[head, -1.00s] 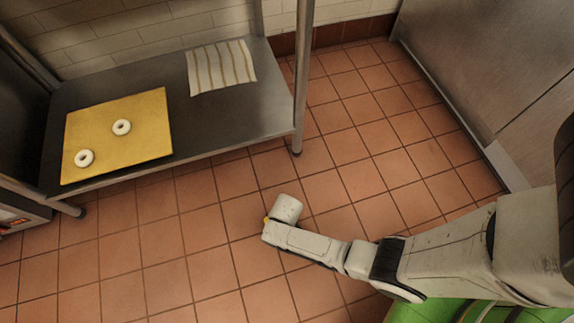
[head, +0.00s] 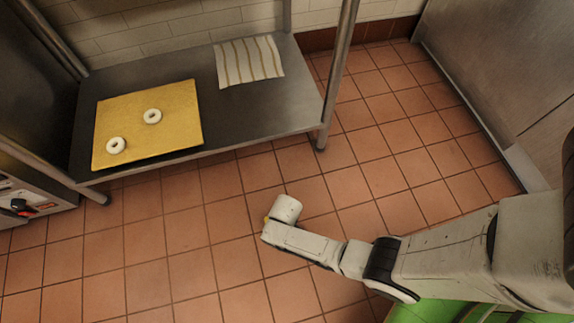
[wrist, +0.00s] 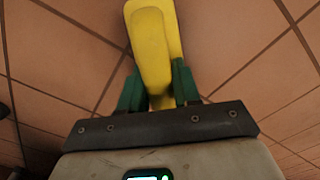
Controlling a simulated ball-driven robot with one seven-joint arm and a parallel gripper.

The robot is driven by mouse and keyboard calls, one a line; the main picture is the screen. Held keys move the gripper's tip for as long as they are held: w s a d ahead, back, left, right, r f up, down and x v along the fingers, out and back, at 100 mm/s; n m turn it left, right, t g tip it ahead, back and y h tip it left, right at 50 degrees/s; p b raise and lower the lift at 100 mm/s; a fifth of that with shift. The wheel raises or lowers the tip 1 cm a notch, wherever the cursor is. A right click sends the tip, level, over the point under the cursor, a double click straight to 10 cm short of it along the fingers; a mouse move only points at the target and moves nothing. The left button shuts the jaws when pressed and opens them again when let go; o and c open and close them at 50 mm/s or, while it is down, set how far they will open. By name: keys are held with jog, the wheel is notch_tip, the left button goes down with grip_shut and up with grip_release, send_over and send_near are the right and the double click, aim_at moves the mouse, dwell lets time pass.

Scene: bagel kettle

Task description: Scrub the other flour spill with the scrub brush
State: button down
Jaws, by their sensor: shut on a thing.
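My gripper (wrist: 158,92) is shut on the scrub brush (wrist: 152,40) in the wrist view. Its green fingers stand on both sides of the yellow brush handle. The brush points away from my gripper over the tiled floor. In the head view my arm reaches out above the floor in front of the steel table, and its end link hides the gripper jaws and most of the brush. No flour spill can be made out in either view.
A steel table (head: 270,112) stands at the upper left, holding a yellow board (head: 180,100) with two bagels (head: 153,116) and a striped cloth (head: 248,62). A steel cabinet (head: 500,75) is at the right. A machine with a red part (head: 25,205) is at the left edge. The tiled floor between is clear.

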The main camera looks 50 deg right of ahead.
notch_tip(320, 180, up, 4)
jog(key=shift+s+d+p, duration=0.1)
jog(key=shift+p, duration=0.7)
notch_tip(320, 180, up, 5)
jog(key=p, duration=0.5)
